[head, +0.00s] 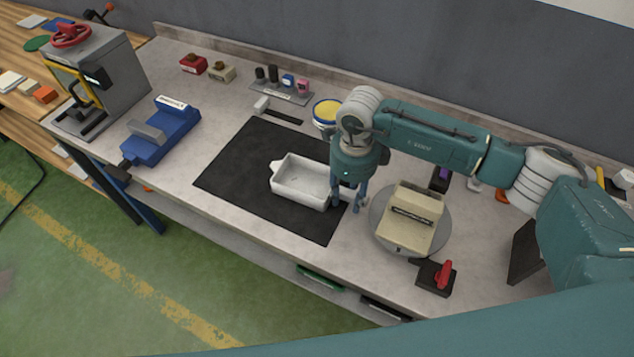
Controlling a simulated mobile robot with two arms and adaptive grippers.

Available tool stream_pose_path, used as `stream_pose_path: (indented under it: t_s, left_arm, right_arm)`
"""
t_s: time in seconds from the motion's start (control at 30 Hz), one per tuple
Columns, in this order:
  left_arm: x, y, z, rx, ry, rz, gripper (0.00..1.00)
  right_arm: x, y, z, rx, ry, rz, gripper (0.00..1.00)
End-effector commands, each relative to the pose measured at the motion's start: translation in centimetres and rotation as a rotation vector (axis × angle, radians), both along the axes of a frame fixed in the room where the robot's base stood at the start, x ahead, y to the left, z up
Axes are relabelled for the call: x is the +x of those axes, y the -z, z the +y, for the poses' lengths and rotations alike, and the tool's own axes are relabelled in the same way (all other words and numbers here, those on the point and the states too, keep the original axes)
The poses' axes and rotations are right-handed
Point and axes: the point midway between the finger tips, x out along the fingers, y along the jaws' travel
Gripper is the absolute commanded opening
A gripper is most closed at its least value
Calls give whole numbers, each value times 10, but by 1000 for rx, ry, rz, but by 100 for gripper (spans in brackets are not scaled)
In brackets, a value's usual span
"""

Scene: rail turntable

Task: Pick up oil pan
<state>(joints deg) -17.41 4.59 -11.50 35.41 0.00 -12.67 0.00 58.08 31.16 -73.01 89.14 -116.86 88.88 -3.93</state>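The oil pan, which I take to be the white rectangular open tray (300,186), lies on the black mat (237,176) on the bench. A small tab sticks out at its left end. My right gripper (347,207) points down just past the pan's right end, over the mat's right edge. Its fingers are apart with a gap between them. The left finger is close to the pan's right wall; I cannot tell whether it touches. The gripper partly hides that end of the pan. My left gripper is not in view.
A grey turntable (381,213) with a beige box (412,217) stands right of the gripper. A red-handled switch (442,275) is in front. A yellow-topped tub (326,111) stands behind the pan. A blue vise (160,136) and grey press (119,70) are left. The mat's left part is clear.

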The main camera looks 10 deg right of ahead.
Motion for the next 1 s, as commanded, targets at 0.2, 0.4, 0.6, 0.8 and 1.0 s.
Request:
stream_pose_path:
  t_s: [0.2, 0.4, 0.6, 0.8, 1.0]
  left_arm:
    - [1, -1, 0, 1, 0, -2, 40]
    - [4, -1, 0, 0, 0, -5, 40]
    - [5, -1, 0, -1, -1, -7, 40]
    - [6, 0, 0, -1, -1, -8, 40]
    - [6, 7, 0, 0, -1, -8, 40]
  right_arm:
    - [1, 4, 0, 0, 0, -1, 36]
    - [0, 3, 0, 0, 0, -1, 8]
    - [1, 3, 0, 1, 0, -3, 0]
    - [1, 0, 0, 1, 0, -3, 0]
    - [3, -17, 0, 3, 1, -7, 0]
